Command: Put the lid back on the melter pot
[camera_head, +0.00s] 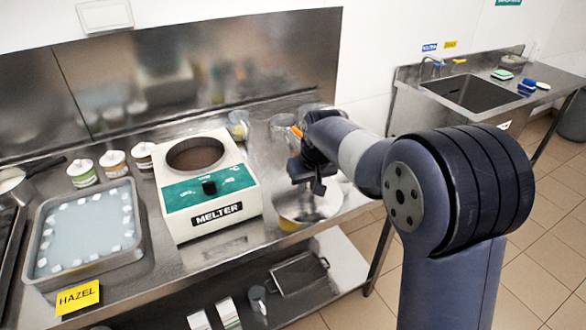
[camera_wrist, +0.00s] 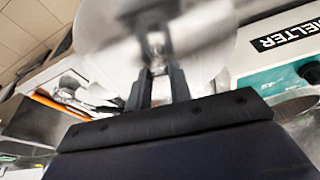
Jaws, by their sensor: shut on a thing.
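The melter (camera_head: 205,195) is a white box with a green front panel, a black knob and a MELTER label. Its round pot (camera_head: 195,155) is uncovered and dark brown inside. My gripper (camera_head: 308,187) is right of the melter, over the front of the counter. In the wrist view, my gripper (camera_wrist: 157,85) is shut on the knob of the lid (camera_wrist: 112,38), a pale, shiny round disc. The lid also shows below my gripper in the head view (camera_head: 325,204). I cannot tell whether it touches the counter.
Three small tubs (camera_head: 113,163) stand left of the melter, behind a metal tray (camera_head: 138,235) with a yellow HAZEL card (camera_head: 77,298). Glass jars (camera_head: 283,128) stand behind my gripper. A sink (camera_head: 475,92) is at the far right.

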